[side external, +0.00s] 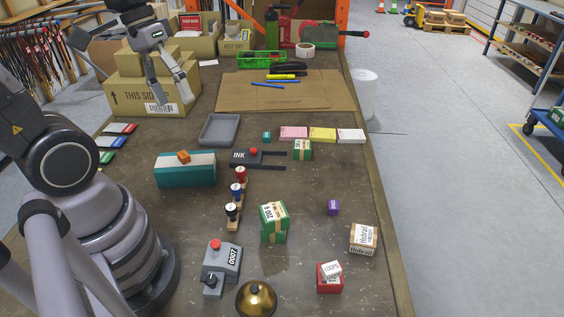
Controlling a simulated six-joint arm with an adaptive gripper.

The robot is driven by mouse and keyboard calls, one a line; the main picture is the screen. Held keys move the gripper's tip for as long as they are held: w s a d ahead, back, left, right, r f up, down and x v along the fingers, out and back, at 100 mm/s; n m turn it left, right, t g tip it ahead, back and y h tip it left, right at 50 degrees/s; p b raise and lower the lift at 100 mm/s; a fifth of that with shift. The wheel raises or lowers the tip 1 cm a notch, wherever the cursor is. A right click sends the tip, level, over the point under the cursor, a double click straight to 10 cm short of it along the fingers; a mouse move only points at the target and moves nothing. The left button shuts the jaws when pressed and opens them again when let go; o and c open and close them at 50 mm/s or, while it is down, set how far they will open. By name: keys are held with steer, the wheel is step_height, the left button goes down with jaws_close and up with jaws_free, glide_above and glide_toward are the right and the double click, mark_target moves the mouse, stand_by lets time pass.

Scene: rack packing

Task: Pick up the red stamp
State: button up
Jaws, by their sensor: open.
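The red stamp (240,173) stands upright at the far end of a small wooden stamp rack near the middle of the table. A blue stamp (237,189) and a black stamp (231,211) stand in line nearer the camera in the same rack (233,225). My gripper (172,100) is at the upper left, in front of the cardboard boxes. It is open and empty, with its fingers pointing down, well apart from the red stamp and up to its left in the picture.
A black INK pad (245,158) with a red knob lies just beyond the rack. A teal-and-white box (186,170) with an orange block on it stands to the left. Stacked green boxes (273,222) stand to the right. A grey numbering device (221,262) and brass bell (256,299) are nearer.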

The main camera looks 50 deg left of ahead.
steer(key=w+f+n+g+h, duration=0.1)
steer(key=w+f+n+h, duration=0.4)
steer(key=n+h, duration=0.1)
steer(key=n+t+y, duration=0.3)
steer(key=n+t, duration=0.9)
steer(key=n, duration=0.9)
glide_toward(240, 169)
steer(key=x, duration=0.3)
steer(key=shift+s+d+r, duration=0.1)
steer(key=shift+d+r, duration=0.05)
steer(key=shift+w+d+f+y, duration=0.3)
steer(key=shift+w+f+y, duration=0.1)
steer(key=shift+w+f, duration=0.4)
steer(key=shift+n, duration=0.3)
steer(key=shift+x, duration=2.65)
steer(key=shift+d, duration=0.1)
jaws_close()
steer(key=shift+r, duration=0.15)
